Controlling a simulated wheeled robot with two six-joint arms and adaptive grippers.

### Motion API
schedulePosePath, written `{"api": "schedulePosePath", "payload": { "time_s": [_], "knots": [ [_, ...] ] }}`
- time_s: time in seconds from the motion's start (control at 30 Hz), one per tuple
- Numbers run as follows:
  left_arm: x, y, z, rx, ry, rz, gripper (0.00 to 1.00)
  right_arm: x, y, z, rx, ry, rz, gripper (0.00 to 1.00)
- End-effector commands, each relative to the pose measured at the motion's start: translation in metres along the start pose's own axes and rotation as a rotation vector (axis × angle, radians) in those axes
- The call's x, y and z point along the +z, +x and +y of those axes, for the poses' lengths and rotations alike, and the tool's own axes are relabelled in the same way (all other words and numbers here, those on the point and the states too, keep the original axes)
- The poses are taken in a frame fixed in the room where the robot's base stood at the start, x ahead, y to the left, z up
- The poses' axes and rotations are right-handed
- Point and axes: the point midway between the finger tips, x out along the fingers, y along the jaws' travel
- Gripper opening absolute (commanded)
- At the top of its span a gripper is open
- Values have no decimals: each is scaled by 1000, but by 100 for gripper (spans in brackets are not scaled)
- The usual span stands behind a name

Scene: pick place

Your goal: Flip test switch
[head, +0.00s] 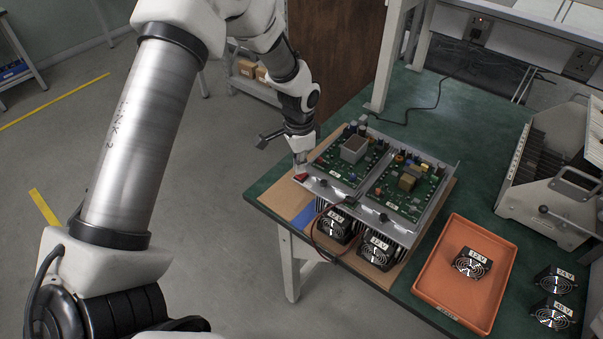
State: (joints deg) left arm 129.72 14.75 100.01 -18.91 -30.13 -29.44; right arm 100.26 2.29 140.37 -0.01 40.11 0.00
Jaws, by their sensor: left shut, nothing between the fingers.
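The test unit (351,201) is a grey metal tray with two green circuit boards, standing on brown board on the green bench. A small red switch (301,177) sits at the tray's left front corner. My left gripper (299,166) is shut and empty. It points down right at the switch, its tips just above or touching it; I cannot tell which. Two black fans, one (334,226) and one labelled 12V (377,248), sit at the unit's front face. My right gripper is not in view.
An orange tray (425,288) holding a fan (471,263) stands right of the unit. Two more fans (555,280) (552,313) lie at the far right. A grey rack (555,170) stands behind them. Red and black wires loop at the unit's front.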

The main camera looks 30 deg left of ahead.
Motion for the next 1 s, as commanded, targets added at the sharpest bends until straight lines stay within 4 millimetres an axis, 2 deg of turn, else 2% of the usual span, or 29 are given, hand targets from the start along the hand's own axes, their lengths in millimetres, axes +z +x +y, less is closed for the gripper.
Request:
{"api": "schedulePosePath", "payload": {
  "time_s": [1.0],
  "knots": [
    [0,16,0,0,0,0,0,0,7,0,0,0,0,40]
  ]
}}
